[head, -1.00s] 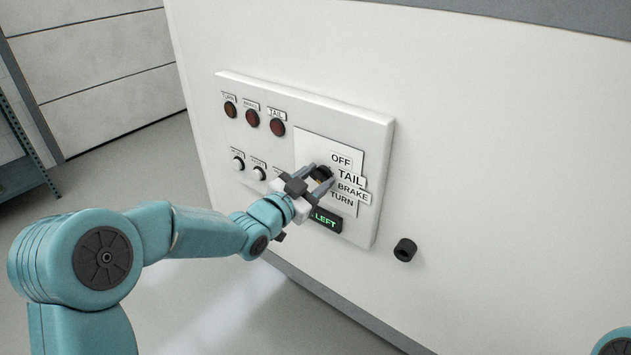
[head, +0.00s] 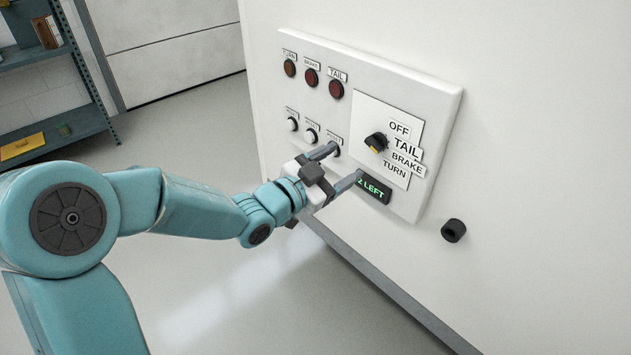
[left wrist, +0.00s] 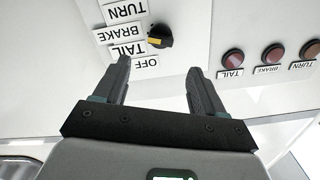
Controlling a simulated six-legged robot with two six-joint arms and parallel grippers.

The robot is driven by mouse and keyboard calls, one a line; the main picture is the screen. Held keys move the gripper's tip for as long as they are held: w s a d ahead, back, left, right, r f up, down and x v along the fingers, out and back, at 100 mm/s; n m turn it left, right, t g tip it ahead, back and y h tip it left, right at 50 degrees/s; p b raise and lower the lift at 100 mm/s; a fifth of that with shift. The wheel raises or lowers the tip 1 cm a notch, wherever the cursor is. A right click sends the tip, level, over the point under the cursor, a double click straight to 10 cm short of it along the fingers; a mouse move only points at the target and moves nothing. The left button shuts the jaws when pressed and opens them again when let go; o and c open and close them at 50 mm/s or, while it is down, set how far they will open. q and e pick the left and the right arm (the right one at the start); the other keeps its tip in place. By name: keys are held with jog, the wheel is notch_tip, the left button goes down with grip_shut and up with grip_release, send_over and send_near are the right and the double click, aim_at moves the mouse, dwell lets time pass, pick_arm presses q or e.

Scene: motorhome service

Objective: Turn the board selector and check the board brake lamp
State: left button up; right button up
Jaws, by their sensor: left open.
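The black selector knob (head: 376,142) with a yellow mark sits on the white panel beside the labels OFF, TAIL, BRAKE and TURN. In the left wrist view the knob (left wrist: 159,36) has its yellow mark toward the labels; the exact one is hard to tell. The brake lamp (head: 311,77) is dark red and looks unlit; it also shows in the left wrist view (left wrist: 272,56). My left gripper (head: 347,164) is open and empty, below and left of the knob, apart from it. My right gripper is out of view.
The turn lamp (head: 290,68) and tail lamp (head: 336,89) flank the brake lamp. Several reset buttons (head: 312,135) sit below. A green display (head: 373,188) reads "2 LEFT", partly covered by a finger. A black round fitting (head: 453,230) protrudes from the wall. Shelving (head: 50,60) stands far left.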

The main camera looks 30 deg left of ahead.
pick_arm(q)
jog(key=v, duration=0.6)
jog(key=shift+s, duration=0.3)
jog(key=s+d+f+n+g+p, duration=0.1)
jog(key=d+f+n+g+p, duration=0.15)
jog(key=d+f, duration=0.45)
jog(key=s+d+f+n+g+p, duration=0.1)
jog(key=d+f+g+p, duration=0.2)
jog(key=f, duration=0.9)
jog(key=s+d+f+n+g+y+p, duration=0.1)
jog(key=s+d+f+n+g+y, duration=0.1)
jog(key=s+f+n+g, duration=0.4)
jog(key=s+f+g, duration=0.5)
jog(key=s+f, duration=0.4)
jog(key=s, duration=0.4)
jog(key=shift+s, duration=0.2)
